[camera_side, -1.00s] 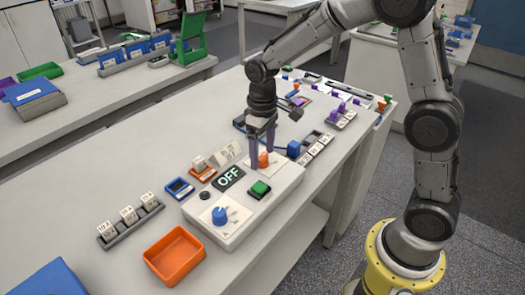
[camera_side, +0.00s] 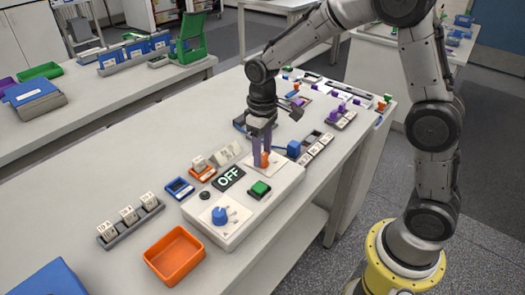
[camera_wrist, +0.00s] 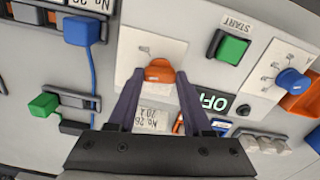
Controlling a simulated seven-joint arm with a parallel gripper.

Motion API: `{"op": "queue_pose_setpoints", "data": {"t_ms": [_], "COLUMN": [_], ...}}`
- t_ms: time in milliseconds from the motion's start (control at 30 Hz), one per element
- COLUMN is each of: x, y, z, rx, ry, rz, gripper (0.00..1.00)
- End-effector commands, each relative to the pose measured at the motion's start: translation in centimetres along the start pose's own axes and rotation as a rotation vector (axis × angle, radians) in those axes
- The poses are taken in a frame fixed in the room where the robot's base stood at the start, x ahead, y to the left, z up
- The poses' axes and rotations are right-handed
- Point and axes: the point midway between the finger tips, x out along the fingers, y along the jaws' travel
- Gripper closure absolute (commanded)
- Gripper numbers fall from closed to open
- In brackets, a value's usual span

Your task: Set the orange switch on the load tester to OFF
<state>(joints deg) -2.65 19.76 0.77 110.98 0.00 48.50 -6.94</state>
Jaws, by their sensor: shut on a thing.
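The load tester (camera_side: 232,229) is a pale panel box on the bench. Its orange switch (camera_wrist: 160,70) sits on a white plate (camera_wrist: 130,50) in the wrist view, and part of it shows in the side view (camera_side: 265,160). My gripper (camera_side: 261,162) is down at the switch with its purple fingers closed on it; the fingers (camera_wrist: 160,80) meet its sides in the wrist view. A display (camera_side: 228,178) on the tester reads OFF. The label marks beside the switch are too small to read.
The tester also carries a green START button (camera_side: 260,189) and a blue knob (camera_side: 219,215). An orange tray (camera_side: 174,255) and a grey rack of white blocks (camera_side: 131,222) stand toward the front left. A blue plug with a cable (camera_wrist: 80,32) lies beside the tester.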

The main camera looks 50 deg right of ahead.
Motion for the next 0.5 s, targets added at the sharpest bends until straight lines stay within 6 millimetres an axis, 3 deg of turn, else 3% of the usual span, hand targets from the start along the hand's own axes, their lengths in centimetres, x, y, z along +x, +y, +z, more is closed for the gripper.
{"op": "queue_pose_setpoints", "data": {"t_ms": [500], "x": [-0.12], "y": [-0.01], "z": [-0.01], "rx": [-0.334], "ry": [0.001], "rz": [0.000], "gripper": [1.00]}}
